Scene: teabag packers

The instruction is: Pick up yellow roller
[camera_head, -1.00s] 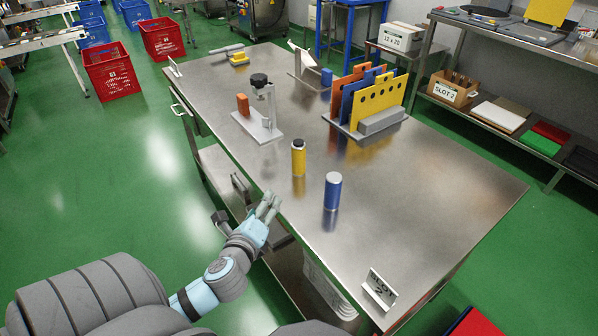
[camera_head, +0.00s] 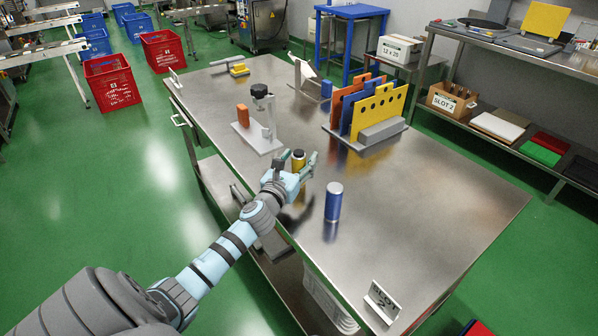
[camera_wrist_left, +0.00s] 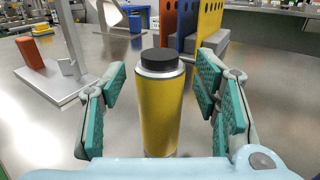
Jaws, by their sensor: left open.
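The yellow roller (camera_head: 298,162) is a yellow cylinder with a black cap, standing upright on the steel table (camera_head: 440,210). In the left wrist view the yellow roller (camera_wrist_left: 160,105) stands between the two green-padded fingers. My left gripper (camera_head: 298,164) is open around the roller, with a visible gap on each side in the wrist view (camera_wrist_left: 160,112). My right gripper is not in view.
A blue roller (camera_head: 333,201) stands upright just right of the gripper. A grey stand (camera_head: 268,130) with an orange block (camera_head: 243,114) is behind it. A rack of coloured boards (camera_head: 372,112) stands farther back. The table's front right is mostly clear.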

